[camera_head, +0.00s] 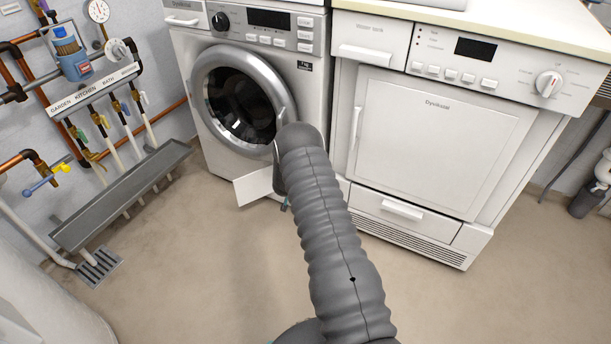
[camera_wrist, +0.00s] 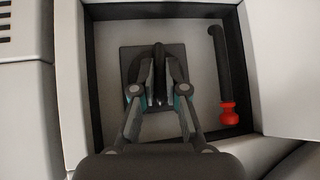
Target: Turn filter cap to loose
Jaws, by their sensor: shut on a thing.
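In the wrist view the filter cap (camera_wrist: 159,52) shows as a dark upright grip in front of a dark square plate (camera_wrist: 129,60), inside a recessed compartment. My gripper (camera_wrist: 159,78) is in the compartment, with its fingers closed on the cap's grip from both sides. The fingers cover much of the cap, so how far it is turned cannot be told. In the head view my arm hides the cap and most of my gripper, low at the front of the washing machine (camera_head: 185,75).
A black hose with a red end (camera_wrist: 229,113) stands right of the cap in the compartment. The open white flap (camera_head: 260,187) sticks out at the washer's lower front. A dryer (camera_head: 430,140) stands to the right; a pipe wall and grey trough (camera_head: 120,195) are left. Floor in front is clear.

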